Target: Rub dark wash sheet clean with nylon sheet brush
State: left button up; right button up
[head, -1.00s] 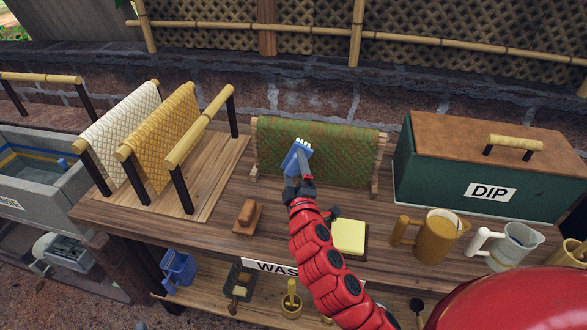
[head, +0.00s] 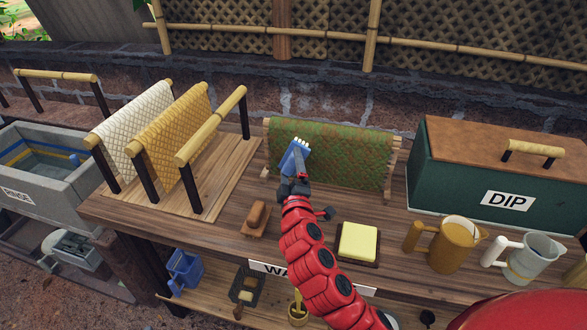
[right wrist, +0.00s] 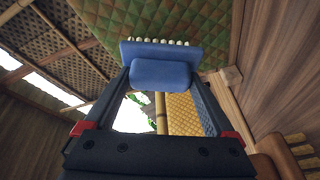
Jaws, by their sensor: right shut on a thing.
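A green sheet with brown patches (head: 345,157) hangs over a low wooden rack at the back of the table; it fills the top of the right wrist view (right wrist: 160,28). My right gripper (head: 297,178) is shut on a blue brush (head: 293,157) with pale bristles. In the right wrist view the blue brush (right wrist: 160,68) sits between the two fingers, bristle tips toward the sheet. The brush is in front of the left part of the sheet; I cannot tell whether the bristles touch it. My left gripper does not show.
A wooden-handled brush (head: 256,220) and a yellow block on a dark tray (head: 358,242) lie in front. The green DIP box (head: 470,190) stands right, with jugs before it. White and yellow sheets (head: 175,138) hang on a rack at left.

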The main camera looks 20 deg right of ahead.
jog(key=shift+s+d+r+p, duration=0.15)
jog(key=shift+s+d+p, duration=0.1)
jog(key=shift+d+p, duration=0.15)
jog(key=shift+s+d+p, duration=0.45)
jog(key=shift+s+d, duration=0.4)
jog(key=shift+d, duration=0.25)
